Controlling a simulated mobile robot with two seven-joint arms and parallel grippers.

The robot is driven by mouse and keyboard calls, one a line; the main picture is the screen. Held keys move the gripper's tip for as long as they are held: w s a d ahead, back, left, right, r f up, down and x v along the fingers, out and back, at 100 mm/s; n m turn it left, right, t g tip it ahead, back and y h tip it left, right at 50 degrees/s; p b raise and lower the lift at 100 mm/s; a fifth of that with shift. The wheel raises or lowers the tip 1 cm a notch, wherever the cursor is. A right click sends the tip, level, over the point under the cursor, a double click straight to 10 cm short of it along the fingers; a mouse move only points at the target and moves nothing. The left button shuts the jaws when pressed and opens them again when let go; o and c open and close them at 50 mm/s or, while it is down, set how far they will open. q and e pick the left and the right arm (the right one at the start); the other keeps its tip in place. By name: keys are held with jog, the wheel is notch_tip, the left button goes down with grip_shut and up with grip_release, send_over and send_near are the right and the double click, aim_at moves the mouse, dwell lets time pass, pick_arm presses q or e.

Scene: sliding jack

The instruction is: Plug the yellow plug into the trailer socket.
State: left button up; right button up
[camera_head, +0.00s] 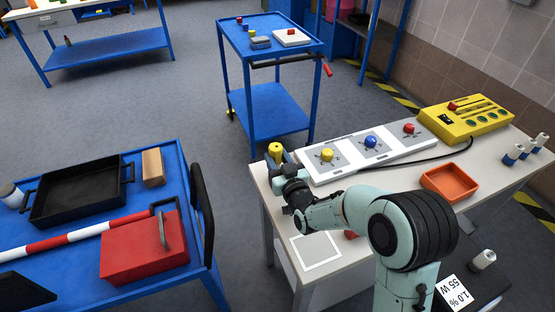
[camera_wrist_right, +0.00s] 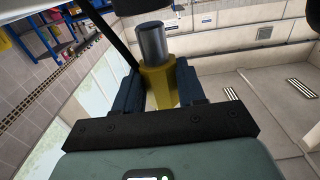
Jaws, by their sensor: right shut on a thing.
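My right gripper (camera_head: 279,163) is at the left end of the light worktable, shut on the yellow plug (camera_head: 275,149). In the right wrist view the plug (camera_wrist_right: 159,88) sits between the two dark blue finger pads, with a dark grey cylindrical end (camera_wrist_right: 152,42) beyond them. A white panel (camera_head: 316,178) lies just right of the gripper. It carries yellow (camera_head: 326,154), blue (camera_head: 371,141) and red (camera_head: 408,128) knob-like pieces on grey squares. I cannot tell which part is the trailer socket. My left gripper is not in view.
An orange tray (camera_head: 449,182) and several small cylinders are on the right. A blue bench (camera_head: 110,158) with a black tray and red box stands left, across a floor gap.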

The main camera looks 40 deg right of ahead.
dwell(0.7)
jog(key=shift+f+b, duration=0.3)
jog(key=shift+b, duration=0.15)
jog(key=shift+f+b, duration=0.1)
jog(key=shift+b, duration=0.5)
dwell(1.7)
jog(key=shift+f, duration=0.1)
dwell(0.4)
jog(key=shift+s+f+b, duration=0.1)
jog(key=shift+b, duration=0.2)
